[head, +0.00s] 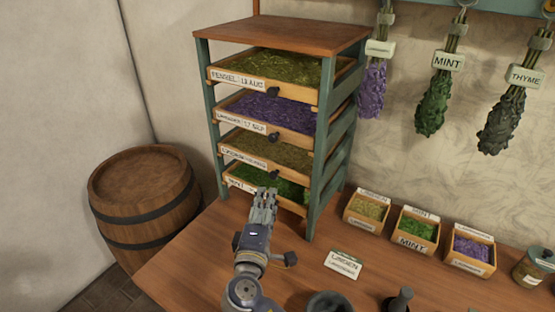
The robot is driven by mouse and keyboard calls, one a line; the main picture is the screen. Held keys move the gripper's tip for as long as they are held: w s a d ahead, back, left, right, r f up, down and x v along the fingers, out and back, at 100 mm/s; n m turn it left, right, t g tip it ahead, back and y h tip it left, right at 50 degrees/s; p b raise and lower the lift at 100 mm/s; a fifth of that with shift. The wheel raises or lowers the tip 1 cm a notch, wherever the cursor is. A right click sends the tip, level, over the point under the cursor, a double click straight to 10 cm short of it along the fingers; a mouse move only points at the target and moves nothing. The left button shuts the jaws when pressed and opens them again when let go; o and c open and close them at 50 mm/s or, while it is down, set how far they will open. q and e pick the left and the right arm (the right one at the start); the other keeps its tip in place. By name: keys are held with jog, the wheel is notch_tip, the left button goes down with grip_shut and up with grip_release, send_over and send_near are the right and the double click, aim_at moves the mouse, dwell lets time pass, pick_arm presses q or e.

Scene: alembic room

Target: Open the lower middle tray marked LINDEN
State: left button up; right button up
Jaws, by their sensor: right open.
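A green-framed rack (324,150) with a wooden top holds several drying trays. The lower middle tray (262,167) has greenish-brown contents, a small label that is hard to read and a dark knob (274,174) on its front. It sits in line with the trays above and below. My right gripper (266,192) is open in front of the rack, its fingertips just below that knob. I cannot tell whether they touch it. The gripper hides part of the bottom tray's front. My left gripper is not in view.
Above are a purple lavender tray (270,112) and a green fennel tray (285,68); below is a bright green tray (280,184). A LINDEN card (343,263) and small herb boxes (415,231) stand right on the table. A barrel (145,205) is left.

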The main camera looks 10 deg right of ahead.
aim_at(273, 177)
jog(key=x, duration=0.4)
jog(key=b+x, duration=0.1)
jog(key=x, duration=0.1)
jog(key=shift+w+d+r, duration=0.15)
jog(key=shift+w+r, duration=0.2)
jog(key=x, duration=0.4)
jog(key=shift+b, duration=0.3)
jog(key=shift+c, duration=0.6)
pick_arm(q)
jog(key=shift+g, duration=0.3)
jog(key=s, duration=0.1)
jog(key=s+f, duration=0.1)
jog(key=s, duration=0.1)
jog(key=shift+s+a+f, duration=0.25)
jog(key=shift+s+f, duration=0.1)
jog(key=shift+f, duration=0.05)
pick_arm(e)
grip_shut()
